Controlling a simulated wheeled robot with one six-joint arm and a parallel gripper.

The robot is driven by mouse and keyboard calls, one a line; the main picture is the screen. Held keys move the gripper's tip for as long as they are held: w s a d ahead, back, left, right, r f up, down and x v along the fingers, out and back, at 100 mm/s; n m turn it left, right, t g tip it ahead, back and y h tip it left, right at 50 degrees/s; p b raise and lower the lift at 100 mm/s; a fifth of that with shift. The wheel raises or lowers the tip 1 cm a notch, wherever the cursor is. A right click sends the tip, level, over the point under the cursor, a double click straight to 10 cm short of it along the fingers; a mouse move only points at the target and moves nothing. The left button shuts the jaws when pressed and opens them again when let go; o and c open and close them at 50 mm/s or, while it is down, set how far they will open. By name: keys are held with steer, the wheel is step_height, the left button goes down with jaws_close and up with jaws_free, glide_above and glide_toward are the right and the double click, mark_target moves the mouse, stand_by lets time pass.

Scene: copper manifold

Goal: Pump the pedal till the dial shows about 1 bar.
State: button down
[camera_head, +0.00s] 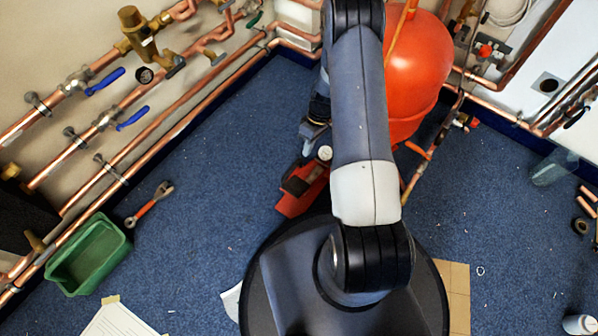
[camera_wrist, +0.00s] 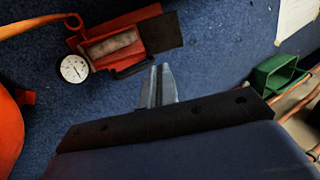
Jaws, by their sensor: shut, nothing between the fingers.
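The red foot pump (camera_head: 296,203) stands on the blue carpet, partly hidden by my arm in the head view. In the wrist view, the pump (camera_wrist: 96,26) has a dark pedal plate (camera_wrist: 161,32) at its right end and a grey cylinder (camera_wrist: 110,46). The white round dial (camera_wrist: 74,68) is at its left end and also shows in the head view (camera_head: 324,153). Its needle is too small to read surely. My gripper (camera_wrist: 159,72) is shut and empty. In the wrist view its tips appear just below the pedal plate; I cannot tell their height above it.
An orange hose (camera_wrist: 32,25) runs from the pump's dial end. A red tank (camera_head: 415,75) stands behind my arm. Copper pipes with blue-handled valves line the left wall. A green bin (camera_head: 88,254) and a wrench (camera_head: 150,203) are at left.

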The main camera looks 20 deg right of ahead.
mark_target(296, 185)
steer(key=b+x, duration=0.5)
steer(key=x, duration=0.9)
